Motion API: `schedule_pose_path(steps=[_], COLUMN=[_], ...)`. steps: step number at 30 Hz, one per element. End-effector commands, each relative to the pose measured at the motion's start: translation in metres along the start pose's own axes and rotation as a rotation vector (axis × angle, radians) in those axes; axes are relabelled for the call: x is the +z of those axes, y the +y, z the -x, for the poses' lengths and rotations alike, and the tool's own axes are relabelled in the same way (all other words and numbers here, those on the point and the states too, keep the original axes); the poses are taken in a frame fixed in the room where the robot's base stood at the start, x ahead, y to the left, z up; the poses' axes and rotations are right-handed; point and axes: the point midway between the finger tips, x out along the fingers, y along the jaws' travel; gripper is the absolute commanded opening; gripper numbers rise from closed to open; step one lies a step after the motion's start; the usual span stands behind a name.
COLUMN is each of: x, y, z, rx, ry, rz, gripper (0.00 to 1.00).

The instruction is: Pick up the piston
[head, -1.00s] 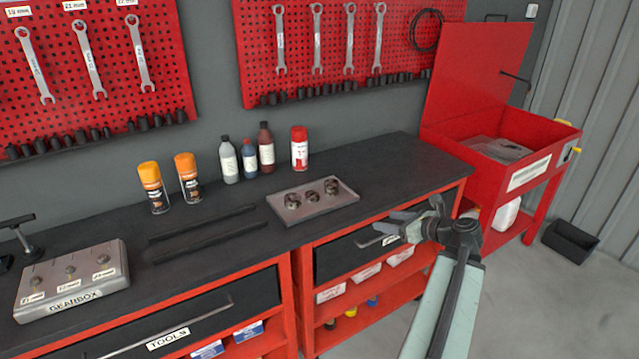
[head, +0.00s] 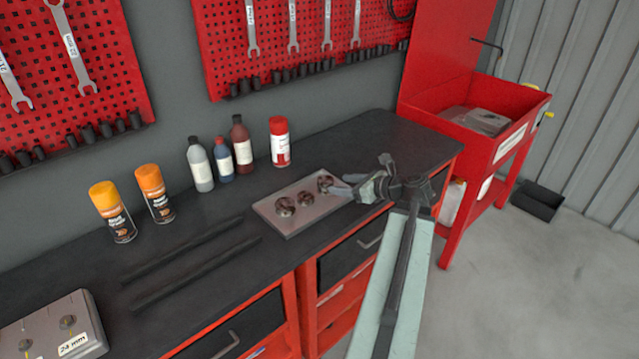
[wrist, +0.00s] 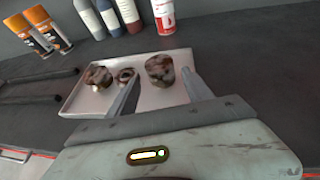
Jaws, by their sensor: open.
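A pale tray (head: 292,233) on the dark bench holds three brownish metal parts that look like pistons. They are a left part (head: 284,206), a middle part (head: 306,199) and a right part (head: 325,183). I cannot tell them apart by type. My gripper (head: 341,184) is open over the right end of the tray. In the wrist view the right part (wrist: 160,70) shows between the two open fingers (wrist: 160,82), near their tips. The middle part (wrist: 125,76) is just left of the left finger. I cannot tell whether a finger touches anything.
Behind the tray stand a grey bottle (head: 200,166), a blue bottle (head: 223,160), a dark red bottle (head: 242,148) and a red-white can (head: 280,143). A red wash bin (head: 470,125) stands right.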

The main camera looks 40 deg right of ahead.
Motion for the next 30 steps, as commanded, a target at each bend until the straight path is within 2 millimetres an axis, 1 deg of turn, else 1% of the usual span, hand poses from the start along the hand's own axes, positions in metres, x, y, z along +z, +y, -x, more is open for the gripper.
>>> schedule_pose_path(steps=[5, 9, 11, 15, 18, 21, 25, 26, 27, 29, 30], x=[-0.003, -0.001, -0.003, -0.009, -0.008, -0.006, -0.005, -0.005, -0.005, -0.005, -0.005], y=[0.0, 0.0, 0.0, 0.0, 0.0, 0.0, 0.0, 0.0, 0.0, 0.0, 0.0], z=[-0.023, -0.027, -0.032, -0.056, -0.073, -0.077, -0.076, -0.076, -0.076, -0.076, -0.076], rx=[0.003, 0.001, 0.002, 0.003, 0.004, 0.001, 0.001, 0.001, 0.001, 0.001, 0.001], ry=[0.0, 0.0, 0.0, 0.0, 0.0, 0.0, 0.0, 0.0, 0.0, 0.0, 0.0], rz=[0.001, 0.001, 0.001, 0.002, 0.001, 0.001, 0.0, 0.0, 0.0, 0.0, 0.0], gripper=[0.59, 0.59, 0.59, 0.59, 0.59, 0.59, 0.59, 0.56, 0.45, 0.28, 0.17])
